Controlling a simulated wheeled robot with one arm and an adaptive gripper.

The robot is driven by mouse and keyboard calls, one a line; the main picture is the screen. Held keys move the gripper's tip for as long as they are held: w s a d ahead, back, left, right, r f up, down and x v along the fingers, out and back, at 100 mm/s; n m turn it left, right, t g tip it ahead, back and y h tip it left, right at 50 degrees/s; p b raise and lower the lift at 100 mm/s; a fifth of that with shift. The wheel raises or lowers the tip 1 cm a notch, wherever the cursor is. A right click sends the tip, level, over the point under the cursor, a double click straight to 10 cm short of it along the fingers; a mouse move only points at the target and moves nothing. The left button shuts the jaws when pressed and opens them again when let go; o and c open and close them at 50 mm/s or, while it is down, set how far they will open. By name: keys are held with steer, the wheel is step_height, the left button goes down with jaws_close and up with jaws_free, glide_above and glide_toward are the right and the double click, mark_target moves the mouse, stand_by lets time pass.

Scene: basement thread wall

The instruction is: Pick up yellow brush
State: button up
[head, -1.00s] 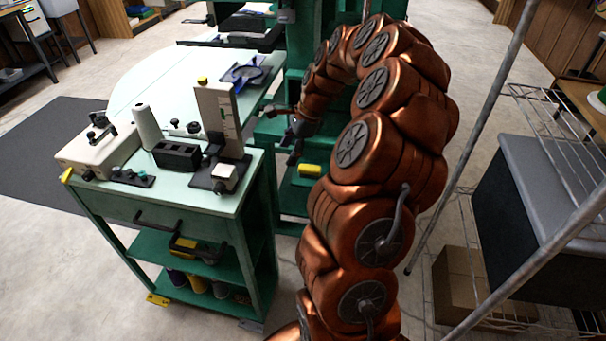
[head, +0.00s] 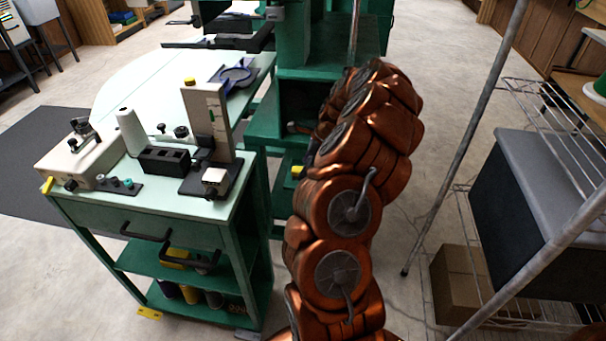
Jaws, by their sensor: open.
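A small yellow object (head: 298,172), which looks like the yellow brush, lies on a green shelf of the tall green machine (head: 302,57). Only its left end shows; my copper-coloured arm covers the rest. My gripper (head: 309,150) is mostly hidden behind my arm, with a dark part showing just above the yellow object. It is open. I cannot tell how far it is from the yellow object or whether they touch. Another yellow item (head: 176,257) sits on the middle shelf of the green cart, and I cannot tell what it is.
The green cart (head: 185,205) stands left of my arm, with a white cone (head: 131,132), a black block (head: 165,160) and an upright gauge (head: 208,125) on top. A wire rack (head: 505,275) with a grey-topped bin (head: 553,170) stands right.

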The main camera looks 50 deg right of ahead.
steer(key=x, duration=0.2)
steer(key=shift+w+a+f, duration=0.1)
steer(key=shift+f, duration=0.25)
jaws_close()
steer(key=shift+r, duration=0.15)
step_height(320, 180, up, 28)
stand_by(0.6)
